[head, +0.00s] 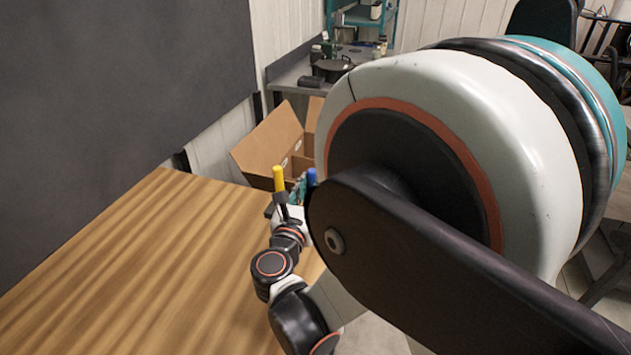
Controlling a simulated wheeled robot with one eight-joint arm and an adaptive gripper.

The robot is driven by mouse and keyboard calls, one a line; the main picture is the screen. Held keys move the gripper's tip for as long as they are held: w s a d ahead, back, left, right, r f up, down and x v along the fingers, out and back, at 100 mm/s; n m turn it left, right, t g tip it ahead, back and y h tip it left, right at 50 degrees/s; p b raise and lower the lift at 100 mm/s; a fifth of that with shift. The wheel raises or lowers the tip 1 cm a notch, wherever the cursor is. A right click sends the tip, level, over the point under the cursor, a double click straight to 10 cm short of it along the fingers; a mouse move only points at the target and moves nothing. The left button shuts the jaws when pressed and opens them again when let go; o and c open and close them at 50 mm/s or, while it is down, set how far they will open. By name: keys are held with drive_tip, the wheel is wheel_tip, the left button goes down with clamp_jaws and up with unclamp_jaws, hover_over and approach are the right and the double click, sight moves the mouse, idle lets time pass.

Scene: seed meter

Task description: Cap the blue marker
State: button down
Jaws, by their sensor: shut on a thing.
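A yellow upright cylinder (278,179), marker-like, rises by the far right edge of the wooden table, directly above dark parts at the end of my arm. A blue upright piece (311,177) shows just right of it, apart from it. Its lower part is hidden behind my arm, so I cannot tell whether it is the blue marker or its cap. My gripper (283,206) is small and partly hidden here, around the base of these two pieces. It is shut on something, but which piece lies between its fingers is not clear. No separate cap is visible.
The wooden table (130,270) is bare across its left and middle. An open cardboard box (268,143) stands beyond its far edge. A grey workbench (296,75) with several items is behind it. A dark panel (120,90) borders the left. My arm blocks much of the right.

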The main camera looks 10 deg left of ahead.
drive_tip(key=shift+f, duration=0.7)
idle(1.1)
drive_tip(key=c, duration=1.4)
unclamp_jaws()
